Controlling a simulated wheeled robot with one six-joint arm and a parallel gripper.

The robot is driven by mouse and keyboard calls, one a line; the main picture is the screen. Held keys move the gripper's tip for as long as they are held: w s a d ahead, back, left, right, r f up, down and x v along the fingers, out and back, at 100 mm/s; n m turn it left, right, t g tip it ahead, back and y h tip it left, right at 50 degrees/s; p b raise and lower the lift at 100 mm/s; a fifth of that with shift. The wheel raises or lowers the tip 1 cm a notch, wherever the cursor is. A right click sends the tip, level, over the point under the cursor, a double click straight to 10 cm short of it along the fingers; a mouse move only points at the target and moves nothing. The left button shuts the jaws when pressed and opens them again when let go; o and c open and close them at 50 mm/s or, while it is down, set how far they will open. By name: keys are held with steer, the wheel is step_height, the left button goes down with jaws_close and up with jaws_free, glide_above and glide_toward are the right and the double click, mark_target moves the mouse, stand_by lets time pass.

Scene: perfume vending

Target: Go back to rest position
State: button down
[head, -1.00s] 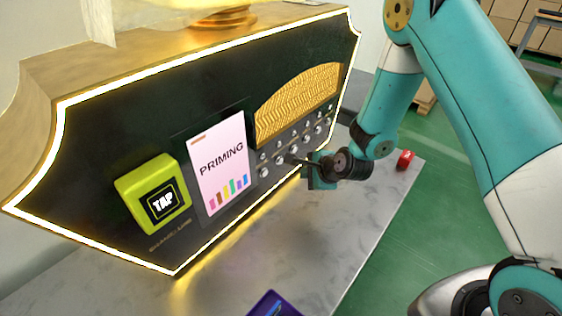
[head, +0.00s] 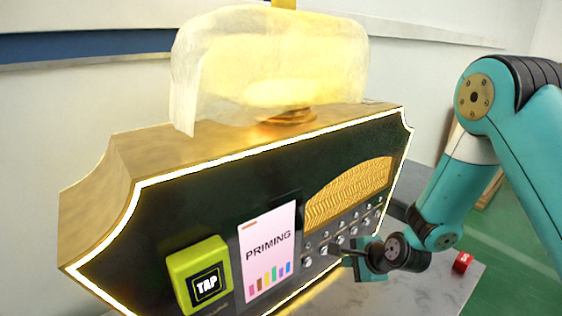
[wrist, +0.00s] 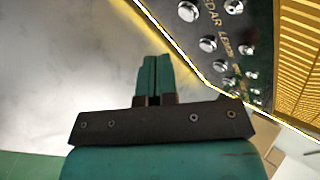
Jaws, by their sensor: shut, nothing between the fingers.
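My gripper (head: 350,256) is in front of the row of silver buttons on the perfume machine (head: 150,212). In the wrist view my gripper (wrist: 155,62) has its two teal fingers together with nothing between them. The fingertips are over the pale counter, beside the machine's lit edge. Silver buttons (wrist: 208,44) with small labels, one reading CEDAR in part, lie to the right of the fingers. I cannot tell from the head view whether the fingertips touch the panel.
The machine carries a lime TAP reader (head: 199,275), a screen reading PRIMING (head: 268,250) and a gold grille (head: 348,192). A glowing translucent block (head: 270,60) stands on top. A red object (head: 463,262) sits on the marble counter (head: 420,295). Green floor is open at right.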

steer(key=s+a+r+n+g+y+p, duration=0.1)
steer(key=s+a+r+n, duration=0.1)
steer(key=s+r+n, duration=0.35)
steer(key=s+a+r+n+g+p, duration=0.1)
steer(key=s+a+r+n+p, duration=0.1)
steer(key=r, duration=0.6)
steer(key=s+a+r+n+g+y+p, duration=0.1)
steer(key=s+a+r+n+g, duration=0.2)
steer(key=r, duration=0.4)
steer(key=s+d+r+n+g+h+p, duration=0.1)
steer(key=s+r+n, duration=0.4)
steer(key=s, duration=0.4)
steer(key=s+d+r+n+g+h+p, duration=0.1)
steer(key=s+r+n+p, duration=0.1)
steer(key=s+r+n, duration=0.4)
steer(key=s+n, duration=0.2)
steer(key=s, duration=0.1)
steer(key=shift+d+r, duration=0.15)
steer(key=shift+d, duration=0.05)
steer(key=shift+a, duration=0.15)
